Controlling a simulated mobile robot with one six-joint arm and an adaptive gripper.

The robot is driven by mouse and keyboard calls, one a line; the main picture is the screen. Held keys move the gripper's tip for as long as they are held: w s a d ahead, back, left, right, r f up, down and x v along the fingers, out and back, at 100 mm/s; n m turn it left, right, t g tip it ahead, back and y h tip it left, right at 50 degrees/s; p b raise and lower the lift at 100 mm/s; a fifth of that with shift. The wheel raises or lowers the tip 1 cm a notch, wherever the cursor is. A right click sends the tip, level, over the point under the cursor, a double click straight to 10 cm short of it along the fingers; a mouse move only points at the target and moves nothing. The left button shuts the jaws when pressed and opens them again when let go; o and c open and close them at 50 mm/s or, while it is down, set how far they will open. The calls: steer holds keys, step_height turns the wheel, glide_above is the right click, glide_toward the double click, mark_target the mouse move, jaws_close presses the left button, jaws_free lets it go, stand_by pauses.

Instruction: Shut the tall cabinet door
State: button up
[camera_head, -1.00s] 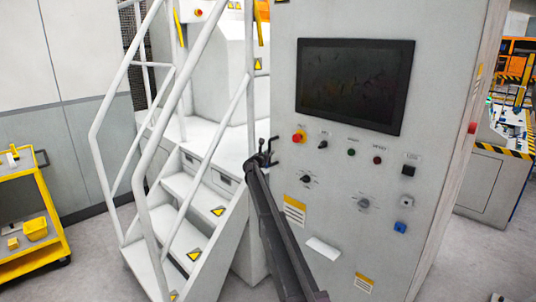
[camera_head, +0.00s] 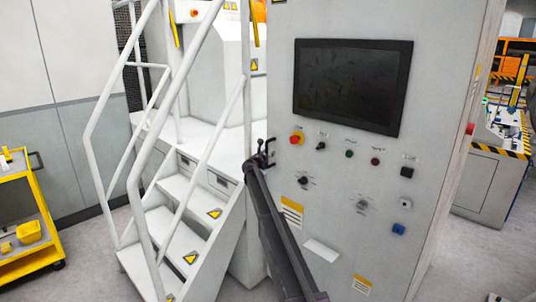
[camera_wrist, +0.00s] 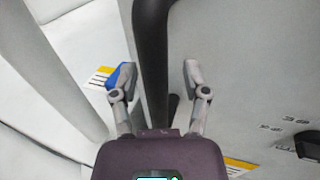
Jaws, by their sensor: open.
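The tall grey cabinet (camera_head: 340,190) stands at the centre right in the head view, with a dark screen and several knobs and buttons on its front face. My gripper (camera_head: 264,153) is at the left edge of this face, at about knob height. In the wrist view my gripper (camera_wrist: 158,72) is open, with a curved black bar (camera_wrist: 155,40), which looks like a handle, running between its fingers. I cannot tell whether either finger touches the bar. Whether the door stands ajar is not clear from these views.
White steps with railings (camera_head: 185,215) stand close to the left of the cabinet and my arm. A yellow cart (camera_head: 40,225) is at the far left. A workbench with striped edging (camera_head: 490,170) is at the right. Floor shows between cart and steps.

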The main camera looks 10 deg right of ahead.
steer(key=shift+v, duration=0.85)
steer(key=v, duration=1)
steer(key=shift+s, duration=0.15)
